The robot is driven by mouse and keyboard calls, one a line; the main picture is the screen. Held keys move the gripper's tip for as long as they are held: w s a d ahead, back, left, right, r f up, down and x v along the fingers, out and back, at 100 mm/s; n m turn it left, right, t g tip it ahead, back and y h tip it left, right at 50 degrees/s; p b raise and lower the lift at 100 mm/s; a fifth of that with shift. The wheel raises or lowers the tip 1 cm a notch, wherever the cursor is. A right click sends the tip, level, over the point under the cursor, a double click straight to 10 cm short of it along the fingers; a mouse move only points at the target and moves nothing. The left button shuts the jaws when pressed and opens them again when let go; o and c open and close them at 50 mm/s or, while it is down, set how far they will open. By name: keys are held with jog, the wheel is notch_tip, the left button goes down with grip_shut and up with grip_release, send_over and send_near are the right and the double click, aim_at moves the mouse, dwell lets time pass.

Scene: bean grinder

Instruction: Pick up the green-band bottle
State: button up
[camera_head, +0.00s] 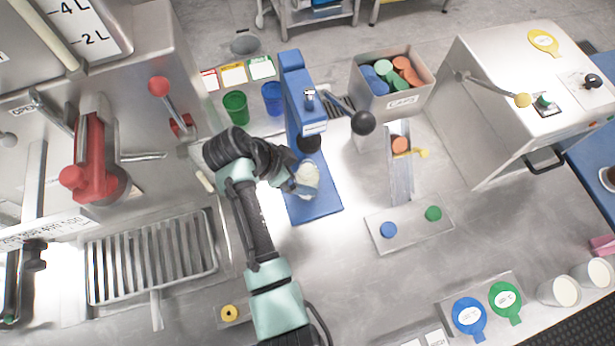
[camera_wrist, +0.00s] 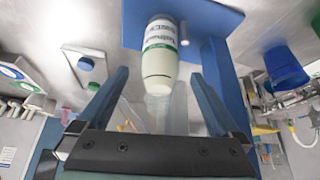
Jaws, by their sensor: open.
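The green-band bottle (camera_wrist: 160,62) is white with printed text and a green band. In the wrist view it lies ahead of my gripper (camera_wrist: 162,85), between the lines of the two blue fingers. The fingers are open, one on each side; whether either touches the bottle I cannot tell. In the head view the bottle (camera_head: 308,180) is on the blue base of the grinder (camera_head: 318,208), under its head. My gripper (camera_head: 292,184) reaches it from the left, and my wrist hides part of that side.
The blue grinder column (camera_head: 300,100) stands close behind the bottle. A green cup (camera_head: 236,107) and a blue cup (camera_head: 272,98) stand left of it. A bin of coloured pucks (camera_head: 392,85) and a metal chute (camera_head: 400,180) are to the right. Bare counter lies in front.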

jog(key=shift+p+x, duration=0.35)
jog(key=shift+x, duration=1.85)
jog(key=c, duration=1.5)
jog(key=shift+r, duration=0.1)
jog(key=shift+r, duration=0.15)
